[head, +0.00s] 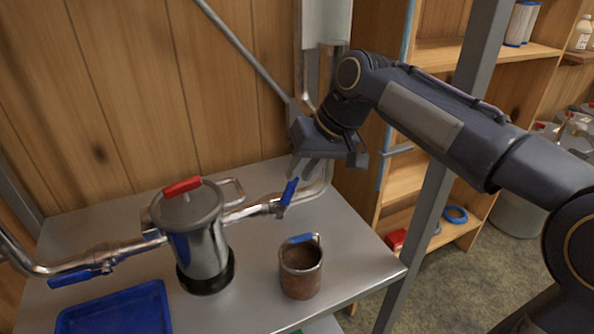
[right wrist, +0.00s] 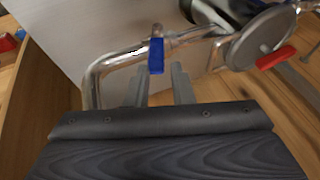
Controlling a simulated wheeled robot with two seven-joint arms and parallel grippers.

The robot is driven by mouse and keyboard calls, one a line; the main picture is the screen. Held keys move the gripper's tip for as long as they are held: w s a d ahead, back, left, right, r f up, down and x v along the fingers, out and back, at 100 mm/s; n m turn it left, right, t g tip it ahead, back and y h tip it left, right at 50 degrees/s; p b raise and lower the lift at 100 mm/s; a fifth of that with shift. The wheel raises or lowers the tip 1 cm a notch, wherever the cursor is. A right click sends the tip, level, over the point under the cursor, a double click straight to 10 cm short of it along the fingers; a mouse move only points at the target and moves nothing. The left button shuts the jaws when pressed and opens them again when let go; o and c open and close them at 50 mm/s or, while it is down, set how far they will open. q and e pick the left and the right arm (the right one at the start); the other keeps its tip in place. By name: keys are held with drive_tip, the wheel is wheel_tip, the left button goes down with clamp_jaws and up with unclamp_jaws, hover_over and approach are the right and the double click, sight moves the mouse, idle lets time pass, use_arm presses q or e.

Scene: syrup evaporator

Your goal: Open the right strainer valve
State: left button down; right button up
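The right strainer valve has a blue lever handle (head: 288,191) on the steel pipe to the right of the strainer canister (head: 203,240). The lever stands up, angled across the pipe. My right gripper (head: 305,168) is just above and beside it, pointing down. In the right wrist view, its two fingers (right wrist: 162,84) are spread apart, and the blue lever (right wrist: 156,55) appears in line with the gap between them, just beyond the tips. No contact can be made out. The left valve's blue lever (head: 75,278) lies roughly along its pipe. My left gripper is out of view.
The canister has a red lid handle (head: 182,187). A rusty cup with a blue-gripped handle (head: 301,270) and a blue tray (head: 118,312) sit on the metal table (head: 255,310). A grey post (head: 430,190) stands at the table's right, before wooden shelves (head: 440,52).

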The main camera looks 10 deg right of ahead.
drive_tip(key=s+a+r+h+p, duration=0.1)
drive_tip(key=a, duration=0.1)
drive_tip(key=a+r+h+p, duration=0.1)
drive_tip(key=a+h, duration=0.1)
drive_tip(key=a, duration=0.1)
drive_tip(key=s+a+r+h+p, duration=0.1)
drive_tip(key=a, duration=0.1)
drive_tip(key=shift+s+a+n+g+h, duration=0.25)
drive_tip(key=shift+s+n+g+h, duration=0.05)
clamp_jaws()
drive_tip(key=s+a+r+t+h+p, duration=0.2)
drive_tip(key=a+r+h, duration=0.2)
approach(287, 199)
wheel_tip(287, 199, down, 2)
drive_tip(key=w+a, duration=0.2)
drive_tip(key=shift+w+d+f+m+y, duration=0.15)
drive_tip(key=shift+d+f, duration=0.1)
drive_tip(key=shift+d, duration=0.35)
drive_tip(key=shift+w+d+f+m+y, duration=0.15)
drive_tip(key=shift+d+f, duration=0.1)
drive_tip(key=shift+d, duration=0.35)
drive_tip(key=shift+w+d+f+m, duration=0.1)
drive_tip(key=shift+w+d+f, duration=0.15)
drive_tip(key=shift+d, duration=0.3)
